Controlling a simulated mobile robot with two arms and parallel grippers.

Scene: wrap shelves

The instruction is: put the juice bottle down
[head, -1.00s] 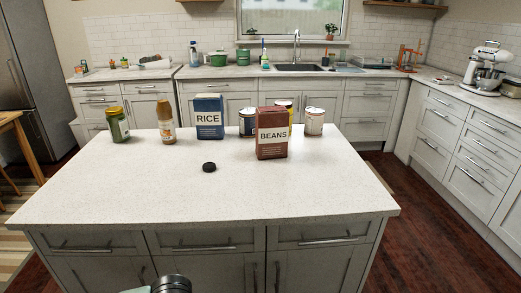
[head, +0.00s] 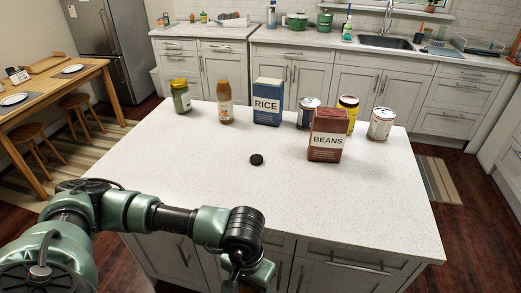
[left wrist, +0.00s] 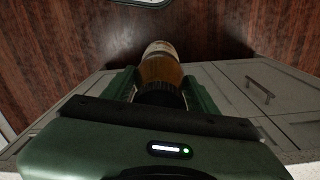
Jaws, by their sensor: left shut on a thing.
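My left gripper (left wrist: 160,92) is shut on the juice bottle (left wrist: 160,70), an amber bottle with a dark neck and a pale far end. It lies between the two green fingers in the left wrist view, with dark wood floor and grey cabinet fronts behind it. In the head view my left arm reaches in front of the island's near side; its gripper is cut off by the bottom edge and the held bottle is hidden. My right gripper is in neither view.
The white island top (head: 190,185) is clear in front. A black disc (head: 257,159) lies mid-top. Behind stand a green jar (head: 181,97), an amber-brown bottle (head: 225,104), a rice box (head: 267,103), a beans box (head: 327,136), a yellow container (head: 348,112) and cans (head: 381,124).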

